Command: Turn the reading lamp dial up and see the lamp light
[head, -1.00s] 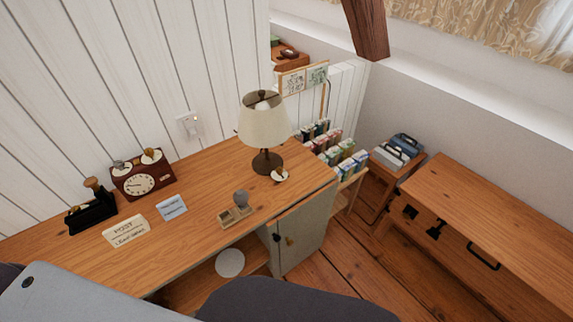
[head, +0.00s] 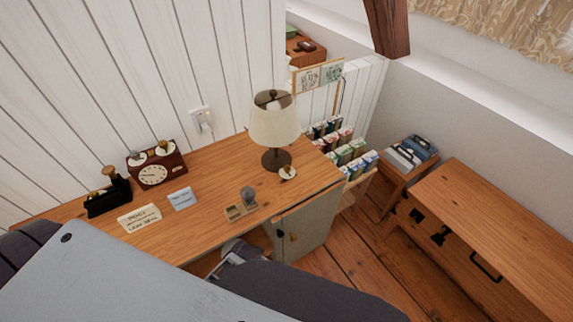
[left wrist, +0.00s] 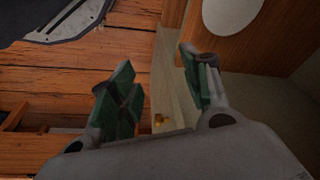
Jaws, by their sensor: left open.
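The reading lamp (head: 274,125) has a cream shade and a dark base and stands upright near the right end of the desk. I see no glow from it. A small pale round dial with a brass knob (head: 287,173) sits on the desk just in front of the lamp base. My left gripper (left wrist: 156,62) is open and empty in the left wrist view, green pads apart. It is low by the desk's cabinet, whose brass knob (left wrist: 162,121) shows beyond the fingers, away from the lamp. My right gripper is not in view.
The desk (head: 220,165) also holds a red-brown clock box (head: 157,167), a black stand (head: 107,197), a cream sign (head: 139,217), a blue card (head: 181,199) and a small wooden tray (head: 241,211). A wall switch (head: 202,120) is behind. A bench (head: 500,215) stands right.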

